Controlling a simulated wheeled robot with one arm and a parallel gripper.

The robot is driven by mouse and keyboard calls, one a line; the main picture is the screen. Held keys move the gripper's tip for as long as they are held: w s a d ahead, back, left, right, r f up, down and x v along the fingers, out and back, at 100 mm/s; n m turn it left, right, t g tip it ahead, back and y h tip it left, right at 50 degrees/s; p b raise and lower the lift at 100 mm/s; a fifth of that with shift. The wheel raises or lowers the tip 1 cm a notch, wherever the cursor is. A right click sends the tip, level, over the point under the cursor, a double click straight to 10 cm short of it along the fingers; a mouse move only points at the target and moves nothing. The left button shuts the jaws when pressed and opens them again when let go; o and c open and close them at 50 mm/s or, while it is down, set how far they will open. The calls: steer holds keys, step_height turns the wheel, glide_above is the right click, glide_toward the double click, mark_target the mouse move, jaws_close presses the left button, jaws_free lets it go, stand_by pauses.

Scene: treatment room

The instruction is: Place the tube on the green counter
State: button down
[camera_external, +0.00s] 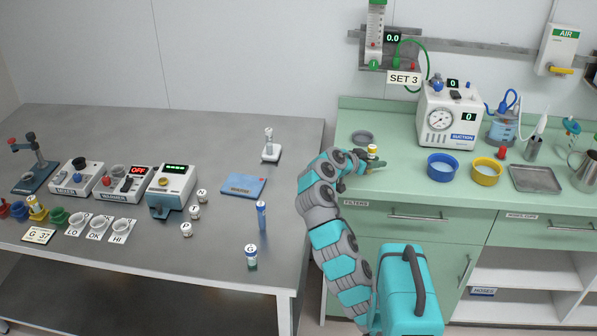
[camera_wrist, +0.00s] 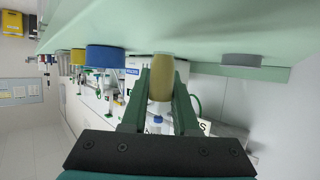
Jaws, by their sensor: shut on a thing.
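In the wrist view the tube (camera_wrist: 161,80) shows as a tan cylinder between the two green fingers of my gripper (camera_wrist: 160,85). The counter surface (camera_wrist: 215,30) runs across the top of that turned view, close to the tube's end. I cannot tell whether the tube touches the counter.
A grey round dish (camera_external: 362,137) lies left of the tube. A blue bowl (camera_external: 442,167) and a yellow bowl (camera_external: 486,172) stand to the right. The suction unit (camera_external: 450,115) stands behind. The grey table (camera_external: 110,255) holds devices, cups and other tubes.

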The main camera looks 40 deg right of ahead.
steer(key=shift+f, duration=1.1)
steer(key=shift+f, duration=0.15)
steer(key=c, duration=0.7)
jaws_free()
steer(key=shift+r, duration=0.3)
steer(key=v, duration=1.2)
steer(key=shift+f+p, duration=0.1)
steer(key=shift+p, duration=0.25)
